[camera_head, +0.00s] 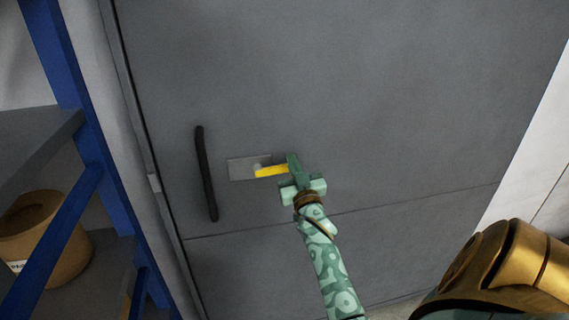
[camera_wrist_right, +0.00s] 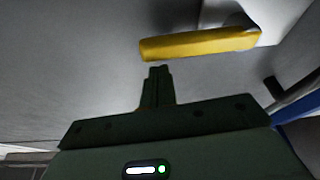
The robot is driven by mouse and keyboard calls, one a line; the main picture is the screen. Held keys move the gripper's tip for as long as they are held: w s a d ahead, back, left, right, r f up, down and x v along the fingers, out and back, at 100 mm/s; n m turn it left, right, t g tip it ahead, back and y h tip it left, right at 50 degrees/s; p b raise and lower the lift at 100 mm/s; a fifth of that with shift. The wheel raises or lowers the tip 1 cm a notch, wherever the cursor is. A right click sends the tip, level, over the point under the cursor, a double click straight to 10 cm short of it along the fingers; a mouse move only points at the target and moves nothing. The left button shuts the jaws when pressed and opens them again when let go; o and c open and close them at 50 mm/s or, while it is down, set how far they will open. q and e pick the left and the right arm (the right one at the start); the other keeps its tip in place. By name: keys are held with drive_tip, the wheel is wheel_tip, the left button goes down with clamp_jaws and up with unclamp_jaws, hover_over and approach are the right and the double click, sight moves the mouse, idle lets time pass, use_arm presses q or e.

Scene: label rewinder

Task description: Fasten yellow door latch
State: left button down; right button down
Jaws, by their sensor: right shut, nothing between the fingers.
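The yellow door latch (camera_head: 270,171) is a short lever on a light metal plate (camera_head: 240,168) on the grey door (camera_head: 400,110). It lies roughly level, its free end pointing right. My right gripper (camera_head: 292,160) is shut and empty at the lever's free end in the head view. In the right wrist view the lever (camera_wrist_right: 200,44) runs across the top, and the shut fingertips (camera_wrist_right: 158,70) sit just below it near its free end. Whether they touch it I cannot tell. My left gripper is not in view.
A black vertical handle (camera_head: 206,174) stands on the door left of the latch. A blue-framed shelf (camera_head: 75,110) with a brown round container (camera_head: 45,235) is at the far left. A white wall (camera_head: 535,180) is at the right. The door's upper face is clear.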

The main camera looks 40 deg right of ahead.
drive_tip(key=shift+d+f+m+h, duration=0.1)
drive_tip(key=shift+f+m+h, duration=0.25)
drive_tip(key=shift+m, duration=0.45)
drive_tip(key=shift+s+f+m+g, duration=0.1)
drive_tip(key=shift+f+m+g, duration=0.2)
drive_tip(key=shift+m, duration=0.1)
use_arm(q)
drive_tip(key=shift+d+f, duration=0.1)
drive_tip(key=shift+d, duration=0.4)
use_arm(e)
drive_tip(key=shift+f, duration=0.15)
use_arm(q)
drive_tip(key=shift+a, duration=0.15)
use_arm(e)
drive_tip(key=shift+f+m+h, duration=0.1)
drive_tip(key=shift+m+h, duration=0.15)
drive_tip(key=shift+m, duration=0.05)
